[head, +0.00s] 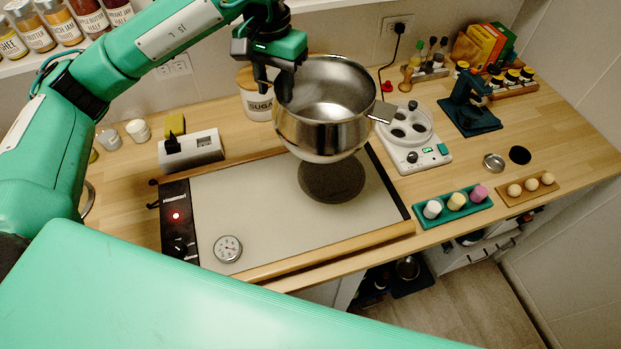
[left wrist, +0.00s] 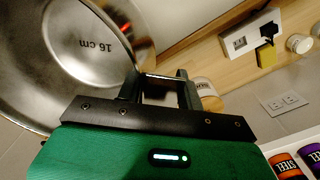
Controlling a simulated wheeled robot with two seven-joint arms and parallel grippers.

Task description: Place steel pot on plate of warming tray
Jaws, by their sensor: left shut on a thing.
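The steel pot (head: 325,106) is a shiny round bowl-like pot, held in the air above the right part of the warming tray. Its inside, marked "16 cm", fills the upper left of the left wrist view (left wrist: 60,60). My left gripper (head: 275,88) is shut on the pot's left side at the rim; the exact grip is partly hidden. The warming tray has a pale plate (head: 245,205) and a dark control strip (head: 178,220) with a red light and a knob. A dark round patch (head: 332,178) shows on the plate under the pot. My right gripper is out of view.
A round dial thermometer (head: 228,248) sits on the plate's front left. A sugar canister (head: 256,95) stands behind the pot. A white device with a round dish (head: 408,135) stands right of the tray. A green holder (head: 453,206) with several cylinders lies near the front edge.

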